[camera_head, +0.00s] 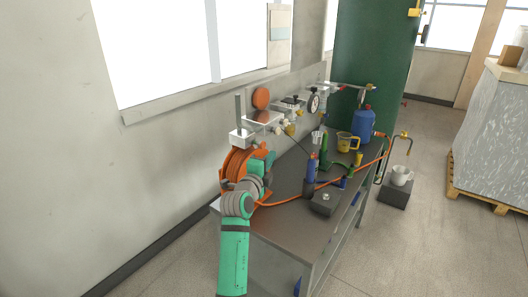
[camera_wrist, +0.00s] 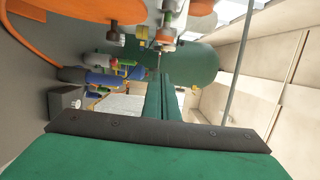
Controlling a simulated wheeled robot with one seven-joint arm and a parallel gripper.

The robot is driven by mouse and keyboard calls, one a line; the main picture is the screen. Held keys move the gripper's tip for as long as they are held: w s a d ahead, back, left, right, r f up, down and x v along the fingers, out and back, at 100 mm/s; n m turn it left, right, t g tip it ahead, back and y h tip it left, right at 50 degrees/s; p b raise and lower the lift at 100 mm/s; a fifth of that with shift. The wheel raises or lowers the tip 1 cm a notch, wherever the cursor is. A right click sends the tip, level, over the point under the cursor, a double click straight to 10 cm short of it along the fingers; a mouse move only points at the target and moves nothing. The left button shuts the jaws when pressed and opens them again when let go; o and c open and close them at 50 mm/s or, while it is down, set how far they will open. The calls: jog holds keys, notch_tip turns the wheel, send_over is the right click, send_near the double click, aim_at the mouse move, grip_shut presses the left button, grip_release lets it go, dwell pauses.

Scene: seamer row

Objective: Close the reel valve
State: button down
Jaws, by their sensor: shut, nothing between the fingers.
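The orange hose reel (camera_head: 236,163) is mounted by the wall at the near end of the bench, with my arm in front of part of it. In the wrist view, orange reel parts (camera_wrist: 100,8) fill the top edge. Small metal fittings with a round orange-brown knob (camera_wrist: 165,36) show just beyond my fingertips; I cannot tell for sure whether this is the reel valve or how it is turned. My gripper (camera_wrist: 167,80) is shut and empty, its green fingers together below the fittings. In the head view my arm hides most of the reel's front.
An orange hose (camera_head: 290,202) runs across the dark bench (camera_head: 280,228). A green tank (camera_head: 372,65) is behind.

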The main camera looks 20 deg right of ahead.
aim_at(260, 147)
jog(key=w, duration=0.5)
jog(key=shift+w+a, duration=0.3)
jog(key=shift+a, duration=0.05)
jog(key=shift+d, duration=0.1)
jog(key=shift+w, duration=0.1)
jog(key=shift+w+a, duration=0.7)
jog(key=shift+w, duration=0.05)
jog(key=shift+a, duration=0.15)
